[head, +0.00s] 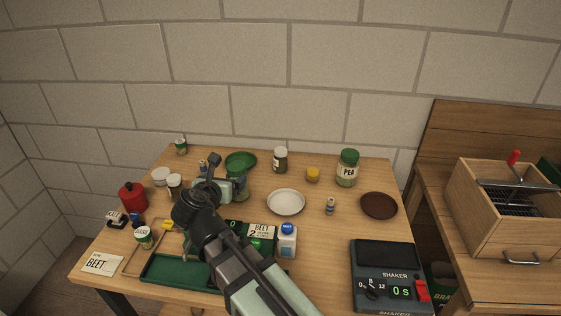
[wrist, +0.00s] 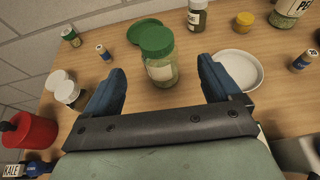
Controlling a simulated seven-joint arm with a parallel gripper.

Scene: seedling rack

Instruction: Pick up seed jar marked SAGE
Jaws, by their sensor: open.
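No label that reads SAGE can be made out in either view. A green-lidded glass jar (wrist: 158,68) stands upright ahead of my gripper (wrist: 162,84), between the lines of its two blue fingers. Its pale label is too small to read. In the head view this jar (head: 240,187) stands just right of my gripper (head: 222,188), partly hidden by it. My gripper is open and empty. A larger jar (head: 347,168) at back right is marked PEA.
A green dish (head: 241,160) lies behind the near jar, and a white plate (head: 286,203) lies to its right. White-lidded jars (head: 175,184) and a red canister (head: 132,196) stand left. A shaker device (head: 387,268) sits front right. Bare tabletop shows around the brown dish (head: 379,206).

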